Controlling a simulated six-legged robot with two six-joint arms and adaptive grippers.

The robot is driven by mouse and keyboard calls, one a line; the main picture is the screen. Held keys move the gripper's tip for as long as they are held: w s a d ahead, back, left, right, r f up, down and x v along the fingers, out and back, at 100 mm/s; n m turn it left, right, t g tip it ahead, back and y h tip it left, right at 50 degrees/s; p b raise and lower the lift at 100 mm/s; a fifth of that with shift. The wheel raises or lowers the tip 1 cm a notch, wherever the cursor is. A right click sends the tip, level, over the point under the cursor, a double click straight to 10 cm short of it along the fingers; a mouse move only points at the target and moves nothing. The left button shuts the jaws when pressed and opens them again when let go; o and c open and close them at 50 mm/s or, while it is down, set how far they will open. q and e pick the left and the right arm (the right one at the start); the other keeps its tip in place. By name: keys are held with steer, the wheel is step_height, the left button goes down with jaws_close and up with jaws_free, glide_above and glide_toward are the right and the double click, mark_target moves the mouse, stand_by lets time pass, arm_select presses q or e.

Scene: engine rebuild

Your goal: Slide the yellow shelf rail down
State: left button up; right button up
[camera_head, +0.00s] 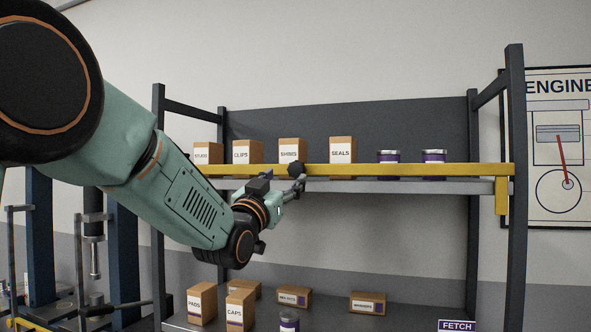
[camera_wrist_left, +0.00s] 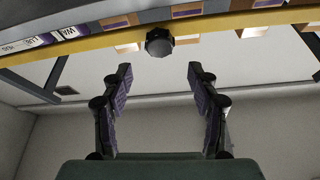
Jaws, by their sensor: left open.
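The yellow shelf rail (camera_head: 400,169) runs across the front of the upper shelf in the head view, in front of the boxes and tins. A dark faceted knob (camera_head: 296,170) sits on it near its middle. In the left wrist view the rail (camera_wrist_left: 215,29) crosses the top, with the knob (camera_wrist_left: 159,42) on it. My left gripper (camera_head: 298,185) is just below the knob in the head view. In the left wrist view the left gripper (camera_wrist_left: 158,80) is open and empty, its two fingers apart below the knob. My right gripper is not in view.
The upper shelf (camera_head: 420,186) holds boxes marked CLIPS (camera_head: 247,152), SHIMS (camera_head: 292,151) and SEALS (camera_head: 342,149), and purple tins (camera_head: 433,157). The lower shelf (camera_head: 350,320) holds several boxes and a tin (camera_head: 289,321). Dark posts (camera_head: 516,190) frame the rack. The space between the shelves is largely clear.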

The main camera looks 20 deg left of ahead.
mark_target(295, 170)
arm_select(q)
steer(key=p+x, duration=0.3)
steer(key=x, duration=0.4)
steer(key=shift+w, duration=0.1)
steer(key=shift+w+f, duration=0.25)
steer(key=shift+w, duration=0.3)
steer(key=shift+s+r, duration=0.2)
steer(key=shift+s, duration=0.05)
steer(key=c, duration=0.5)
jaws_close()
steer(key=shift+f, duration=0.1)
